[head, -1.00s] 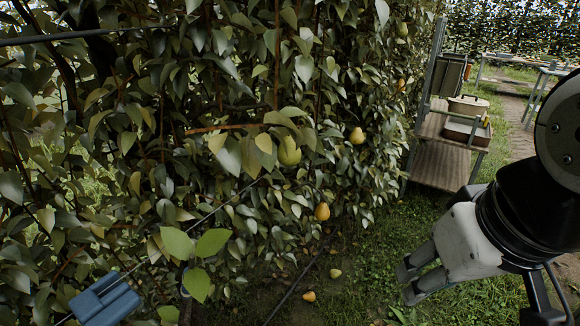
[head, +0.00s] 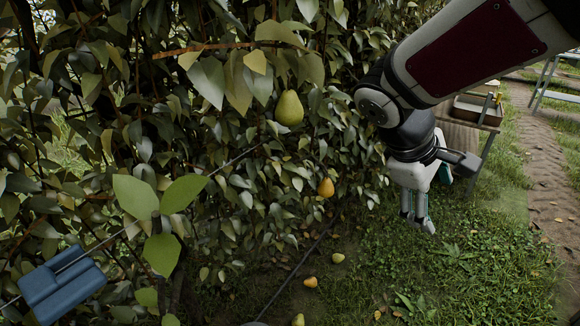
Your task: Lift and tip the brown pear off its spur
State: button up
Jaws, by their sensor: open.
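An orange-brown pear (head: 326,187) hangs low in the hedge, in the middle of the head view. A larger green-yellow pear (head: 289,108) hangs above it to the left, below some big leaves. I cannot tell for sure which pear the task calls brown, but the lower one is the browner. My gripper (head: 417,222) is to the right of both pears, pointing down over the grass. Its fingers look open, with nothing between them. It touches no pear. The spurs of the pears are hidden by leaves or too small to make out.
Fallen pears (head: 338,258) lie on the ground below the hedge. A wire runs across the foliage, with a blue block (head: 62,285) on it at lower left. A wooden cart with a tray (head: 477,110) stands behind my arm. Open grass lies at lower right.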

jog(key=w+f+n+t+h+b, duration=0.1)
jog(key=w+f+n+h+b, duration=0.3)
jog(key=w+f, duration=0.55)
jog(key=n+t+b, duration=1.1)
jog(key=n, duration=0.6)
send_near(326, 189)
jog(key=b+x, duration=0.1)
jog(key=x, duration=0.3)
jog(key=f+b+x, duration=0.1)
jog(key=x, duration=0.3)
jog(key=a+b+x, duration=0.1)
jog(key=x, duration=0.3)
jog(key=shift+w+d+f+b, duration=0.2)
jog(key=shift+w+f+b, duration=0.15)
jog(key=shift+w+f, duration=0.1)
jog(key=shift+r, duration=0.1)
jog(key=c, duration=1.4)
